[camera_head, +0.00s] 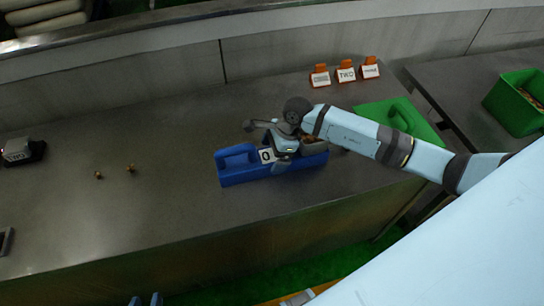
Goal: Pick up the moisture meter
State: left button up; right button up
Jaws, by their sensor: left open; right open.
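No object is clearly identifiable as the moisture meter. A small black device with a pale face (22,151) sits at the far left of the counter; I cannot tell whether it is the meter. My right gripper (270,140) is open above a blue carrier (238,170) with a white "0" label, and partly hides it. I cannot tell whether they touch. Two pale blue tips at the bottom edge appear to be my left gripper (146,300), open and empty, low in front of the counter.
The grey counter (150,195) is mostly clear on the left, with two small brass-coloured pieces (115,171). Three orange-and-white signs (346,73) stand at the back. A green carrier (420,122) lies behind my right arm. A green bin (518,105) stands at the far right.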

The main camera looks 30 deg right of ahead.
jog(key=shift+x, duration=1.45)
jog(key=shift+w, duration=0.1)
jog(key=c, duration=1.3)
jog(key=shift+r, duration=0.1)
jog(key=shift+c, duration=0.2)
